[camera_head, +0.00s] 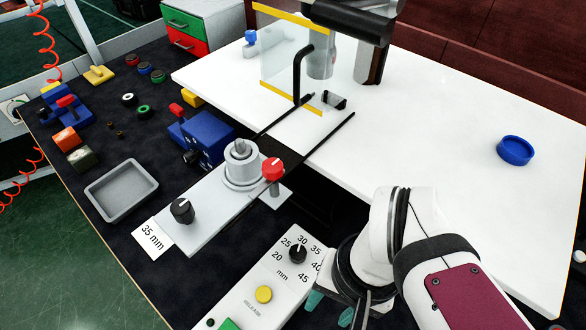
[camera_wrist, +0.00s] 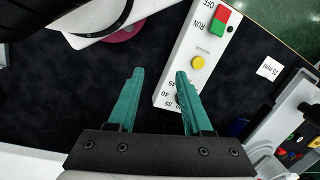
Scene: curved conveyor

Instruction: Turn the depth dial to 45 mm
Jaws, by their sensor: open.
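The depth dial (camera_head: 298,254) is a small black knob on a white control panel (camera_head: 237,300). Its scale runs from 20 to 45 mm, and its white mark seems to point up toward 30 to 35. My gripper (camera_head: 330,308) has teal fingers and is open and empty, below and right of the dial in the head view. In the wrist view my gripper (camera_wrist: 158,74) has its fingers wide apart, the right one over the scale end of the panel (camera_wrist: 207,40). The dial is mostly hidden behind that finger there.
The panel also has a yellow button (camera_head: 264,294) and a green button (camera_head: 228,325). A black knob (camera_head: 182,210) and a red knob (camera_head: 272,169) stand on the fixture behind, near a card (camera_head: 152,239) reading 35 mm. A grey tray (camera_head: 122,190) lies left.

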